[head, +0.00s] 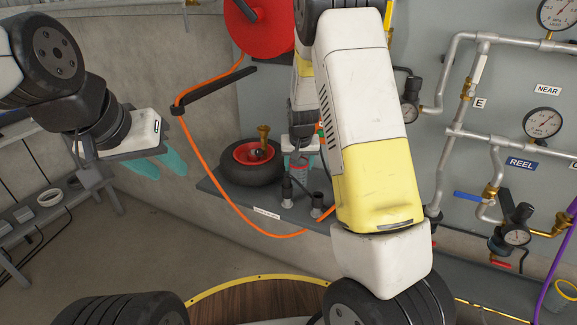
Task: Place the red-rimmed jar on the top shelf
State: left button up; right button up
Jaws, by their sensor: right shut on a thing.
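My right gripper (301,160) is beyond my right arm, low over a grey wall ledge (222,192). Its teal fingers are around a small grey jar with a red rim (299,168), partly hidden by the gripper. Whether the jar touches the ledge is hard to tell. My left gripper (158,164) hangs at the left with its two teal fingers apart and nothing between them. I cannot tell which surface is the top shelf; a dark slatted rack (30,222) with ring-shaped parts stands at the far left.
A black tyre with a red hub (250,170) and brass fitting sits on the ledge, left of the jar. Dark fittings (287,190) stand in front. An orange hose (196,160) hangs from a red reel (262,28). Pipes and gauges (542,122) cover the right wall.

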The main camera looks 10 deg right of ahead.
aim_at(298, 175)
jog(key=shift+f, duration=2.25)
jog(key=shift+f, duration=0.15)
jog(key=o, duration=1.4)
